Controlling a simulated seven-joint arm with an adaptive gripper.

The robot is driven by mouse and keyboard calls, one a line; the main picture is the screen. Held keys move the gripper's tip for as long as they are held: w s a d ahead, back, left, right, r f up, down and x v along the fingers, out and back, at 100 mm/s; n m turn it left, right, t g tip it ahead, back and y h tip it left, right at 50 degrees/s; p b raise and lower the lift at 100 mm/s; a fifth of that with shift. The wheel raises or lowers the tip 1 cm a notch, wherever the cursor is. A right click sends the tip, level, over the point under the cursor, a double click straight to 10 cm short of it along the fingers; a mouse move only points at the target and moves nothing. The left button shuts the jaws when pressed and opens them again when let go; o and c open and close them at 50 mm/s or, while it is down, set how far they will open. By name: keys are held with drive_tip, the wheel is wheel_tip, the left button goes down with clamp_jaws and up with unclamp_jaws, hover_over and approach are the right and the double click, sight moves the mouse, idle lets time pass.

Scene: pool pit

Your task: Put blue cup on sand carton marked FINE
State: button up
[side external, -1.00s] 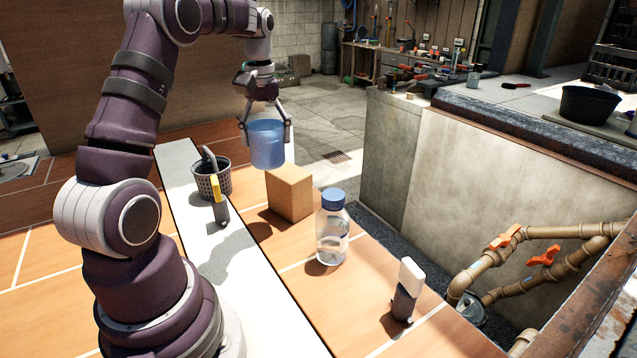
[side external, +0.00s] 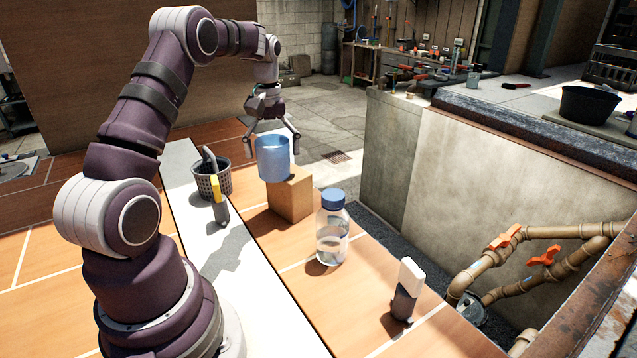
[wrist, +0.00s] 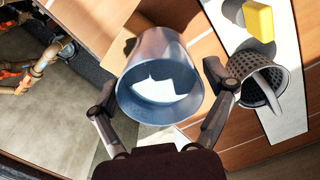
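The blue cup (side external: 272,160) stands upright on top of a plain brown carton (side external: 291,196), towards its left side in the side view. No marking on the carton is readable from here. My gripper (side external: 272,148) is above the cup with its fingers spread on either side. In the wrist view the cup (wrist: 160,55) is between the fingers (wrist: 159,85), with a small gap visible at each side. I see into the cup, which has a bright patch inside. The cup hides most of the carton in the wrist view.
A clear bottle with a blue cap (side external: 332,230) stands just in front of the carton. A dark mesh basket (side external: 213,180) and a yellow-topped tool (side external: 219,200) are to the left. A white-topped object (side external: 407,290) stands near the pit edge. Pipes (side external: 520,245) run at the right.

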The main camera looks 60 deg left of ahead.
idle(0.3)
drive_tip(key=d+r+m+t, duration=0.1)
drive_tip(key=d+r+m, duration=0.15)
drive_tip(key=r, duration=0.35)
drive_tip(key=d+r+m, duration=0.1)
drive_tip(key=d+r, duration=0.3)
drive_tip(key=r, duration=0.1)
drive_tip(key=s+d+f+m+t, duration=0.1)
drive_tip(key=s+d+m+t, duration=0.1)
drive_tip(key=s+d+m, duration=0.2)
drive_tip(key=s+d+f+m+t, duration=0.2)
drive_tip(key=s+d+m, duration=0.2)
drive_tip(key=d, duration=0.7)
drive_tip(key=shift+s+d+f+m+t, duration=0.15)
drive_tip(key=shift+s+d+m+t, duration=0.15)
drive_tip(key=shift+m, duration=0.65)
drive_tip(key=shift+o, duration=0.5)
